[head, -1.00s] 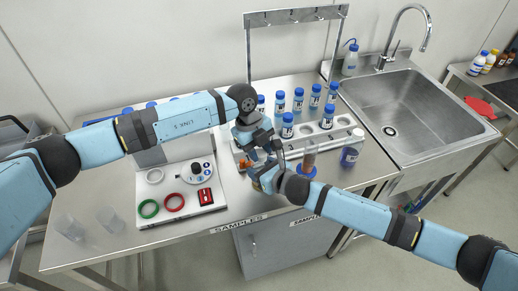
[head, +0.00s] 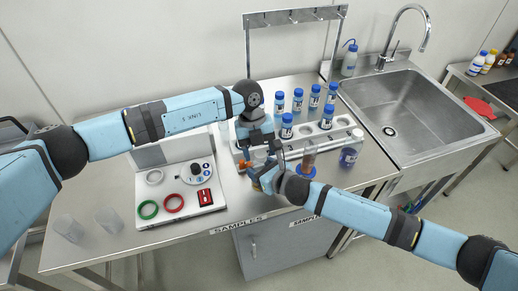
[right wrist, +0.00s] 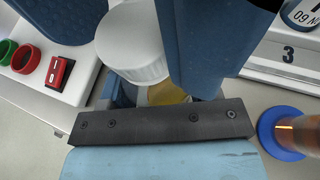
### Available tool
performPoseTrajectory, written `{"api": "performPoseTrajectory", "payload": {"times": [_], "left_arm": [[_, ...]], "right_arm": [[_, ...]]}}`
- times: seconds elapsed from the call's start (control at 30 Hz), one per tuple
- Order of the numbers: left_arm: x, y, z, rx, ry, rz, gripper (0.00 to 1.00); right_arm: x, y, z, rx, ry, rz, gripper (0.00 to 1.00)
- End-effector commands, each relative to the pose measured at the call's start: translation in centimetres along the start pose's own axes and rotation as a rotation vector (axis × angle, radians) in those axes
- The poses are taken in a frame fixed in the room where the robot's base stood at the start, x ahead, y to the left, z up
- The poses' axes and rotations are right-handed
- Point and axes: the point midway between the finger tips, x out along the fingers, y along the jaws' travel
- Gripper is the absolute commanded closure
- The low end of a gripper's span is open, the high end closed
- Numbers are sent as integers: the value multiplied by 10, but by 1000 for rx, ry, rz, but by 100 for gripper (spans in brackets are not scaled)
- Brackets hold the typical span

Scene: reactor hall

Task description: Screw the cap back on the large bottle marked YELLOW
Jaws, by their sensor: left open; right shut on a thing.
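A bottle with yellow contents (right wrist: 168,92) stands low in the right wrist view, mostly hidden by the grippers. A white ribbed cap (right wrist: 134,45) is over its top; I cannot tell whether it is threaded down. My right gripper (head: 262,180) is shut on the bottle, coming in from the right. My left gripper (head: 264,156) is open, just above the right one. In the right wrist view its dark blue fingers show on both sides of the cap, apart from it on the left. The bottle's marking is not readable.
A rack (head: 341,122) with several blue-capped bottles is behind the grippers. An amber tube on a blue base (head: 306,171) and a white-capped bottle (head: 348,157) stand to the right. A panel with coloured rings (head: 182,217) is at the left, a sink (head: 405,105) at the right.

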Motion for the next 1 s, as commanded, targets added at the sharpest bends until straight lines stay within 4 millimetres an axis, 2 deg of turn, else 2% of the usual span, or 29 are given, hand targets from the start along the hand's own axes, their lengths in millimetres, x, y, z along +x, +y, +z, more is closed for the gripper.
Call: {"api": "performPoseTrajectory", "payload": {"times": [0.17, 0.43, 0.7, 0.73, 0.77, 0.87, 1.0], "left_arm": [[-10, -2, -2, 1, -1, -1, 39], [-42, -8, -12, 6, 0, -3, 39], [-47, -12, -15, 11, 2, -9, 40], [-48, -12, -15, 10, 2, -10, 33], [-49, -12, -15, 5, 2, -12, 33], [-59, -10, -14, -51, 3, -34, 33], [-74, -6, -14, -238, -9, -45, 33]], "right_arm": [[0, 0, 0, 0, 0, 1, 100], [0, 0, -2, 1, 4, -1, 100], [0, -1, -6, 5, 12, -4, 100], [0, -1, -7, 6, 13, -5, 100], [0, -1, -7, 6, 13, -4, 100], [0, -1, -8, 7, 15, -4, 100], [0, 0, -8, 6, 15, -2, 100]]}}
